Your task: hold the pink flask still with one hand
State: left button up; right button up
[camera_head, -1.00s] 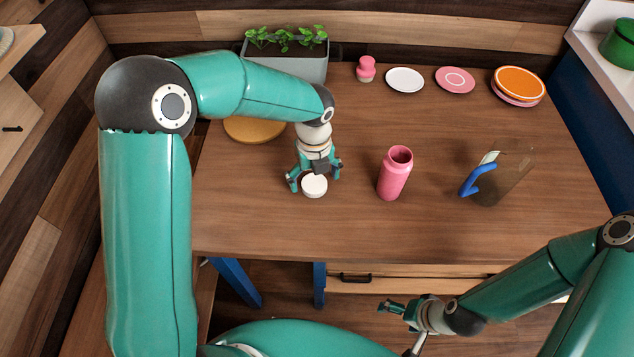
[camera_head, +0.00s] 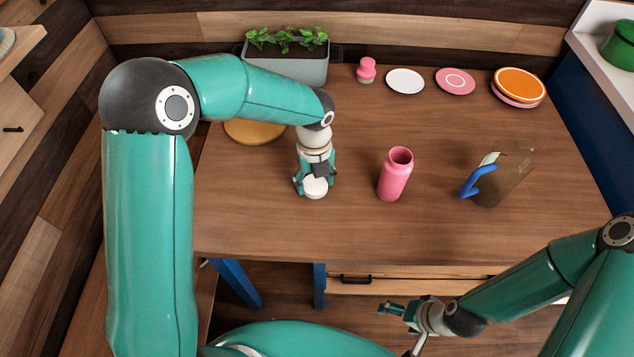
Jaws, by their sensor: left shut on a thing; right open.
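The pink flask (camera_head: 394,177) stands upright and open-topped near the middle of the table, with neither gripper touching it. My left gripper (camera_head: 315,184) is to the left of the flask, shut on a small round white lid-like thing (camera_head: 316,190) at the tabletop. Its fingers hide part of the white thing. My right gripper (camera_head: 388,309) is open and empty, low in front of the table's front edge, well below the flask in the picture.
A tinted pitcher with a blue handle (camera_head: 484,179) stands right of the flask. A pink bottle-shaped thing (camera_head: 366,71), white plate (camera_head: 405,81), pink plate (camera_head: 455,81), orange plate (camera_head: 519,82) and planter (camera_head: 290,68) line the back. A yellow round board (camera_head: 254,130) lies behind my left gripper.

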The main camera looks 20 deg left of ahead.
pick_arm(q)
jog(key=shift+r, duration=0.15)
notch_tip(320, 180, up, 20)
jog(key=p, duration=0.1)
jog(key=shift+p, duration=0.3)
dwell(0.3)
jog(key=n, duration=1.2)
send_over(314, 182)
jog(key=w+a, duration=0.2)
notch_tip(314, 182, down, 7)
jog(key=f+n, duration=0.2)
jog(key=n, duration=0.2)
jog(key=a+f+n, duration=0.1)
jog(key=f+n, duration=0.2)
jog(key=n, duration=0.2)
jog(key=w+a+f+n, duration=0.1)
jog(key=f+n, duration=0.1)
jog(key=n, duration=0.3)
jog(key=shift+f, duration=0.25)
jog(key=shift+w+a+f+n, duration=0.15)
jog(key=shift+f+n, duration=0.4)
jog(key=shift+n, duration=0.55)
